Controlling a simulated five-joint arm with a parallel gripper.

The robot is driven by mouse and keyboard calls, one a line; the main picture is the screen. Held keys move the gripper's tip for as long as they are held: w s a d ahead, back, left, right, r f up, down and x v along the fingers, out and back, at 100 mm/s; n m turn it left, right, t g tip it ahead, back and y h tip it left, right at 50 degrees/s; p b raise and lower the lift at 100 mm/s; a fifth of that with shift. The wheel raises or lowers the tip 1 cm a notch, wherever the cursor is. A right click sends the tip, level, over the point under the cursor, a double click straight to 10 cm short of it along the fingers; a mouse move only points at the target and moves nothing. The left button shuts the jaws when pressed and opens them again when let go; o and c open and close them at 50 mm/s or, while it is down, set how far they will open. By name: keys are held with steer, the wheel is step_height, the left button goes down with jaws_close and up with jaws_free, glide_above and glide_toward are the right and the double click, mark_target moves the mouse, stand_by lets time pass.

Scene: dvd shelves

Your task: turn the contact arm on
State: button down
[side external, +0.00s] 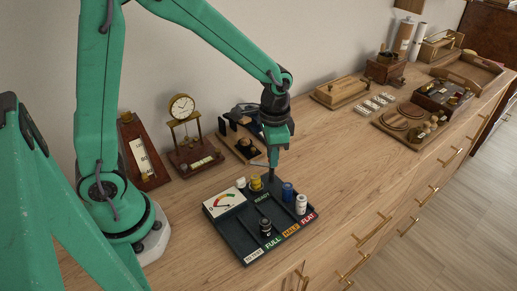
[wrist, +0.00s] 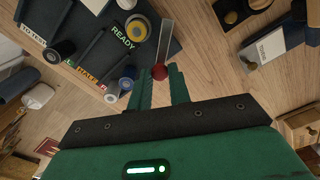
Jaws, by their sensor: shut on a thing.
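The contact arm appears to be a thin metal bar (wrist: 166,42) with a round red knob (wrist: 159,72) at its end, in the wrist view. In the side view a thin pale bar (side external: 258,164) shows at the tray's back edge. My gripper (side external: 272,176) points down at that edge, and its fingers (wrist: 161,76) are shut on the red knob. The dark tester tray (side external: 233,227) has a dial (side external: 224,201) at its left and READY, TO TEST, FULL, HALF and FLAT labels. A yellow cell (side external: 256,183) stands near READY, close to the bar. The bar's far end is unclear.
A clock (side external: 182,108) and a wooden stand (side external: 240,143) are behind. The wooden top (side external: 345,160) right of the tray is clear.

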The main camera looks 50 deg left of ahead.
steer(key=n, duration=0.4)
steer(key=shift+n, duration=0.3)
steer(key=n, duration=0.5)
steer(key=shift+n, duration=0.3)
steer(key=c, duration=1.3)
jaws_free()
steer(key=shift+r, duration=0.15)
steer(key=shift+r, duration=3.85)
